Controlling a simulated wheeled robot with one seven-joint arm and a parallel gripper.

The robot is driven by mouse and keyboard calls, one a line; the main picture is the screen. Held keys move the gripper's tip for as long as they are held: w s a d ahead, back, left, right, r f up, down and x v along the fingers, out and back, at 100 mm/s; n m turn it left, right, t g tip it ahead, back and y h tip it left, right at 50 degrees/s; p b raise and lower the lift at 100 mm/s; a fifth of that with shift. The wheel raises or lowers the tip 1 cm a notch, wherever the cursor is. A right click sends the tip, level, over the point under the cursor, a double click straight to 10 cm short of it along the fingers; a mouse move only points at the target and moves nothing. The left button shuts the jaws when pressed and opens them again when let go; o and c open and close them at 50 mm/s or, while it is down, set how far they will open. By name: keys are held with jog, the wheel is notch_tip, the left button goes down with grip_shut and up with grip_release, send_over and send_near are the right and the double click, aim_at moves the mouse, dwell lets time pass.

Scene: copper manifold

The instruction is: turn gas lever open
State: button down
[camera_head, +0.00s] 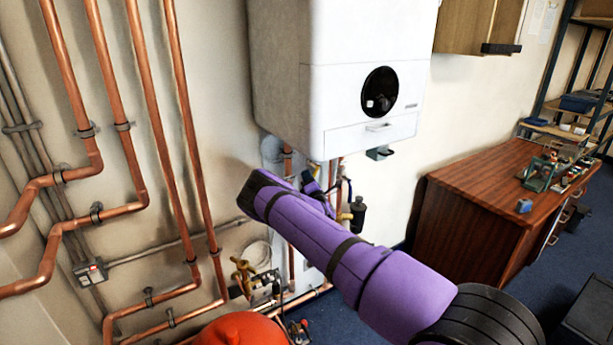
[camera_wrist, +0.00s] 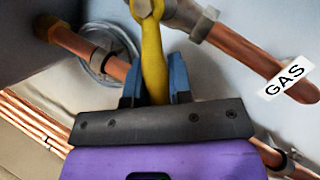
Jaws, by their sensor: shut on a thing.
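In the wrist view a yellow gas lever (camera_wrist: 153,62) runs up from between the two blue fingers of my gripper (camera_wrist: 154,85). The fingers are closed on its lower end, one on each side. Its upper end meets a grey valve body on a copper pipe (camera_wrist: 262,65) that carries a white "GAS" label (camera_wrist: 285,78). The lever's top is cut off by the picture edge. In the head view my purple arm reaches under the white boiler (camera_head: 365,75). It hides the lever and the fingers there.
Copper pipes (camera_head: 150,120) run down the wall on the left. Brass valves (camera_head: 243,275) and a red rounded object (camera_head: 240,330) are low in front. A wooden desk (camera_head: 470,205) stands to the right. The boiler's underside is close above my gripper.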

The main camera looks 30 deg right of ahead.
jog(key=shift+d+f+n+g+y, duration=0.1)
jog(key=shift+d+f+n+y, duration=0.5)
jog(key=shift+n+y, duration=1.6)
jog(key=shift+d+f+n+g+y, duration=0.1)
jog(key=shift+d+f+n+y, duration=0.6)
jog(key=shift+n, duration=2.65)
jog(key=shift+d+f+n+g+y, duration=0.1)
jog(key=shift+d+n+y, duration=0.85)
jog(key=shift+n+y, duration=1.45)
jog(key=shift+n, duration=0.55)
jog(key=c, duration=1)
grip_release()
jog(key=shift+c, duration=0.2)
jog(key=v, duration=1)
jog(key=shift+s, duration=0.4)
jog(key=shift+d+f+h, duration=0.1)
jog(key=shift+h, duration=0.3)
